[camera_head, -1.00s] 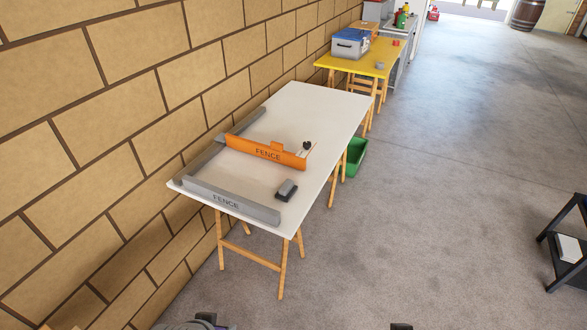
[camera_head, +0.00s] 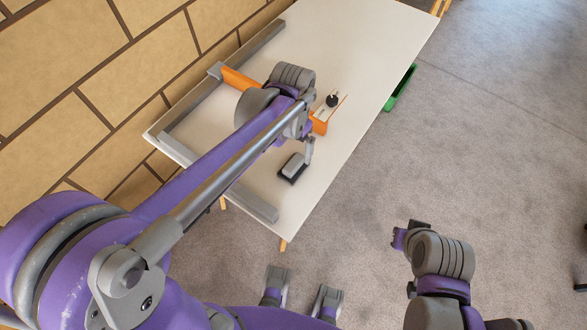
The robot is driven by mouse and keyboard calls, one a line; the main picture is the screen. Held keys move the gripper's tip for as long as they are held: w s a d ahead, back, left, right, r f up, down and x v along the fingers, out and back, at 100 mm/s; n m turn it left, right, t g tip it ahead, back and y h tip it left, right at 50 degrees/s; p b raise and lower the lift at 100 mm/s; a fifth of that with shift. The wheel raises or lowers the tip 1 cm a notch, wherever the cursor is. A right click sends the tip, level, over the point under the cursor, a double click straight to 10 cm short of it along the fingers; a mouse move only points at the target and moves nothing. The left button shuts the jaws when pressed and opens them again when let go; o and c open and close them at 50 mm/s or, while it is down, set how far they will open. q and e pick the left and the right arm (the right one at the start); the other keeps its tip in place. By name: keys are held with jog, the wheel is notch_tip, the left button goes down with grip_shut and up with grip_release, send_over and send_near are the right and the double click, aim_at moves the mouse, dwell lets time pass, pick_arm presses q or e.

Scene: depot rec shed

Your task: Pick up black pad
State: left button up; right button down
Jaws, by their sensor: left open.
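The black pad (camera_head: 291,168) lies on the white table near its front right edge. It is a small dark block with a grey upper part. My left arm reaches over the table from the left. My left gripper (camera_head: 308,150) is open just above and beside the pad's far right end, with nothing in it; its jaws are partly hidden by the wrist. I cannot tell whether it touches the pad. My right gripper (camera_head: 408,236) is low over the floor to the right of the table; its jaws do not show clearly.
The white table (camera_head: 370,60) carries a grey fence (camera_head: 250,201) along its near and wall sides. An orange fence (camera_head: 236,80) lies behind my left wrist, with a black knob (camera_head: 332,100) near its right end. A green bin (camera_head: 401,88) stands under the right edge. The brick wall borders the left.

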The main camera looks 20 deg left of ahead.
aim_at(294, 163)
pick_arm(q)
jog(key=f, duration=0.4)
jog(key=shift+w+d+f, duration=0.1)
jog(key=shift+w+f, duration=0.1)
jog(key=shift+f, duration=0.15)
jog(key=shift+w+f+b, duration=0.1)
jog(key=shift+f+b, duration=0.35)
jog(key=shift+f, duration=2.5)
jog(key=c, duration=1.3)
